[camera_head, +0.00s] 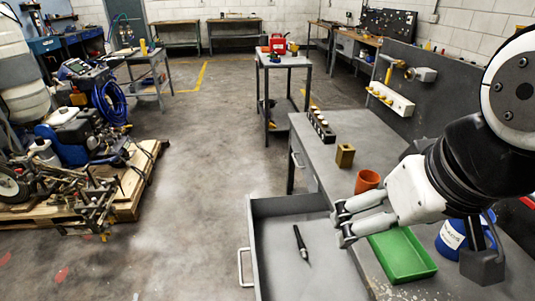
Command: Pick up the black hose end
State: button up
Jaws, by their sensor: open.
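A slim black piece (301,243), which looks like the black hose end, lies alone on the floor of an open grey drawer (287,207). It is tapered, with a thin tip toward the front. My gripper (341,223) comes in from the right, above the drawer's right side and the bench edge. Its fingers point left and are apart, with nothing between them. In the picture it is to the right of the black piece and a little higher, not touching it.
On the grey bench (345,125) are a green tray (403,258), an orange cup (367,181), a brass block (345,155), a black holder (321,127) and a blue container (452,238). A pallet (135,190) with machinery stands left. The floor between is clear.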

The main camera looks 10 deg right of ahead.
aim_at(303, 250)
jog(key=j+z, duration=0.45)
jog(key=j, duration=0.45)
jog(key=i+j+z, duration=0.1)
jog(key=j+z, duration=0.55)
jog(key=i+j, duration=0.05)
jog(key=j, duration=0.1)
